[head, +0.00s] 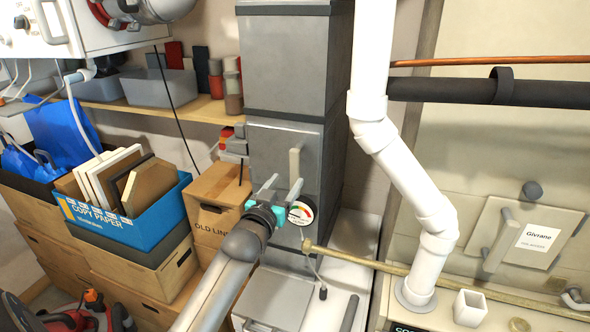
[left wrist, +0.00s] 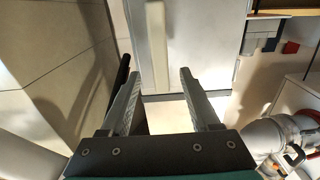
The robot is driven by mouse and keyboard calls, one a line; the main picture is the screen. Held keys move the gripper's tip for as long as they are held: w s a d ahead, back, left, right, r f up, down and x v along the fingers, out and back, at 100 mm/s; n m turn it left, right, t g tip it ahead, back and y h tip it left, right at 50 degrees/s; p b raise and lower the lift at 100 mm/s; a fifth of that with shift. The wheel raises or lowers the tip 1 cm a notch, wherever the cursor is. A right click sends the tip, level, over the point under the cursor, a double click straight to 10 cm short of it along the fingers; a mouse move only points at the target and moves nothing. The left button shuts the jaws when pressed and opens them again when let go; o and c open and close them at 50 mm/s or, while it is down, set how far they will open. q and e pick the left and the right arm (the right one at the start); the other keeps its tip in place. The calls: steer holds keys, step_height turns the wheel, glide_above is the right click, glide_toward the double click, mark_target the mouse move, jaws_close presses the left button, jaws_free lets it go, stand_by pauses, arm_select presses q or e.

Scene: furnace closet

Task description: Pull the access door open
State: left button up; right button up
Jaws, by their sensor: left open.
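The access door (head: 267,150) is a grey panel low on the tall grey furnace cabinet, and it looks shut. It carries a pale upright bar handle (head: 295,163). My left gripper (head: 284,182) is open and empty in front of the door, close to the handle's lower end. In the left wrist view the door (left wrist: 195,40) fills the upper middle. There the handle (left wrist: 156,42) runs down toward the gap between the fingers of my left gripper (left wrist: 159,73). I cannot tell whether the fingers touch it. My right gripper is not in view.
A round gauge (head: 301,213) sits just below the handle. A white pipe (head: 405,185) and a brass-coloured pipe (head: 440,283) run to the right. A blue paper box (head: 125,225) and an old-linen carton (head: 213,203) stand to the left. A labelled panel (head: 505,232) is at far right.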

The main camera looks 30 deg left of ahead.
mark_target(294, 171)
arm_select(q)
steer(key=shift+x, duration=3.6)
steer(key=shift+c, duration=0.3)
jaws_close()
steer(key=shift+d, duration=0.1)
